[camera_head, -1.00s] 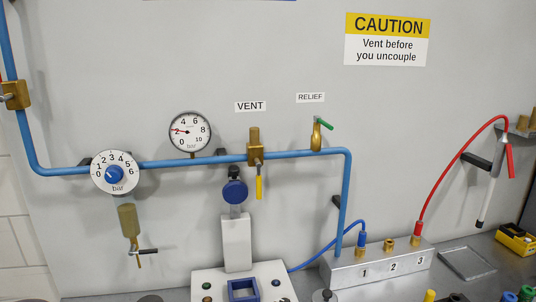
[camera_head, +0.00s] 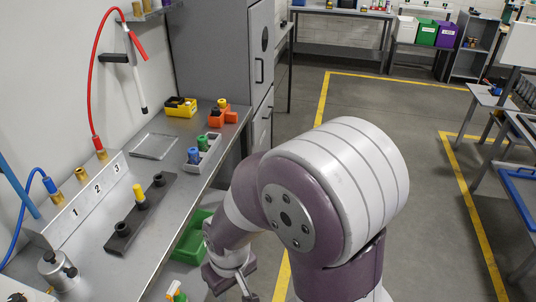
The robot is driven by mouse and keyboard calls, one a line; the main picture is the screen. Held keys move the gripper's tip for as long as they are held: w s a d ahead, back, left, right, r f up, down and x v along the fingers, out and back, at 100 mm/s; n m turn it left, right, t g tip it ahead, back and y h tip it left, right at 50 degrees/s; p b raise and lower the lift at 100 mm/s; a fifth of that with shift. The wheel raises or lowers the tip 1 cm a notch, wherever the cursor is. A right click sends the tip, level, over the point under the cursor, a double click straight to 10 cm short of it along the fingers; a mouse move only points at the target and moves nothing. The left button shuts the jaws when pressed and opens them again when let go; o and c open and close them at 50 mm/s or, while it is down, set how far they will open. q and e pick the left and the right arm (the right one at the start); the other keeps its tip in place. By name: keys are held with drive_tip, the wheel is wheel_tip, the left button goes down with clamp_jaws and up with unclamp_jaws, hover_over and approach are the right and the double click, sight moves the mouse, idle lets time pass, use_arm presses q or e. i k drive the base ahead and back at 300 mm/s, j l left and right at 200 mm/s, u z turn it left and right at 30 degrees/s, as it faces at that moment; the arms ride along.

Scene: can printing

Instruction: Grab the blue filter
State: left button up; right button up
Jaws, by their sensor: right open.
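A small blue cylinder (camera_head: 194,156), which looks like the blue filter, stands upright in a light grey tray (camera_head: 213,156) near the bench's right edge. A green cylinder (camera_head: 203,143) stands just behind it in the same tray. My right gripper (camera_head: 241,284) is low in the picture, beside the bench and in front of the tray, apart from the blue cylinder. It is open and I see nothing in it. My right arm fills the lower middle. My left gripper is out of view.
A green bin (camera_head: 194,237) sits below the bench edge. Open floor lies to the right.

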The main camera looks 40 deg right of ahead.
sight(193, 152)
drive_tip(key=l+z, duration=0.1)
drive_tip(key=z, duration=0.65)
drive_tip(key=u, duration=1.2)
drive_tip(key=i+l+u, duration=0.15)
drive_tip(key=l+u, duration=1.1)
drive_tip(key=l, duration=0.25)
drive_tip(key=l+u, duration=0.45)
drive_tip(key=k+l, duration=0.05)
